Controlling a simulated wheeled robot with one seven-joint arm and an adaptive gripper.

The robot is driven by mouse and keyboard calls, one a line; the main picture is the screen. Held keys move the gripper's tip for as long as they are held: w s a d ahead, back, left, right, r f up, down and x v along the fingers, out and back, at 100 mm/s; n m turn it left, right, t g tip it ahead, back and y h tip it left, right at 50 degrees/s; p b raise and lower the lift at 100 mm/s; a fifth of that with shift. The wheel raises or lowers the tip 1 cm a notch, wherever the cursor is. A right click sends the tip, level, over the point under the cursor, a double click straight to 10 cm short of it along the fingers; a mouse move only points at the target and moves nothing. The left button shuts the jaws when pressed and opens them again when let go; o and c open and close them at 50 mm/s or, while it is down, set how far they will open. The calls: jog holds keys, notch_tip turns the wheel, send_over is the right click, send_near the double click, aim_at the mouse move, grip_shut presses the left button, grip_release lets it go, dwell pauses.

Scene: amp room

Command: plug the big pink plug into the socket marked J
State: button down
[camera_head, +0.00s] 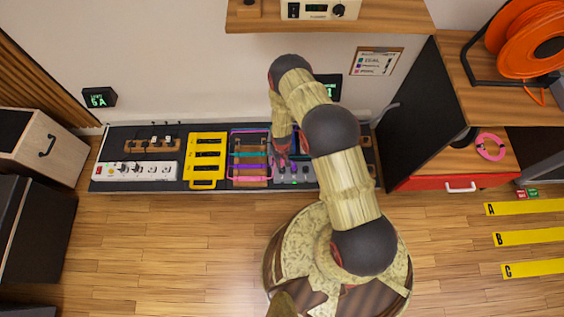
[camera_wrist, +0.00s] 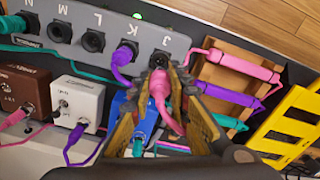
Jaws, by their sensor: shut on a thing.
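My gripper (camera_wrist: 162,84) is shut on the big pink plug (camera_wrist: 160,92), whose pink cable trails back between the fingers. The grey socket box (camera_wrist: 100,25) has a row of sockets whose letters appear upside down. The plug's front end is at the socket under the letter J, at the box's edge. The fingertips hide the contact, so I cannot tell how far in it sits. A purple plug (camera_wrist: 124,55) is in K beside it. In the head view, my gripper (camera_head: 284,152) is over the grey box (camera_head: 295,172), largely covered by my arm.
A wooden rack (camera_wrist: 225,62) with pink, purple and teal plugs lies right of the box. A yellow frame (camera_wrist: 295,120) stands beyond it. White (camera_wrist: 78,100), brown (camera_wrist: 25,92) and blue (camera_wrist: 145,122) pedals with cables crowd the near side. A power strip (camera_head: 135,171) lies far left.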

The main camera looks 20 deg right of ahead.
jog(key=shift+f+b, duration=1.2)
jog(key=shift+f, duration=1.45)
jog(key=shift+f, duration=0.1)
jog(key=c, duration=1.6)
grip_release()
notch_tip(320, 180, up, 12)
jog(key=shift+s, duration=0.1)
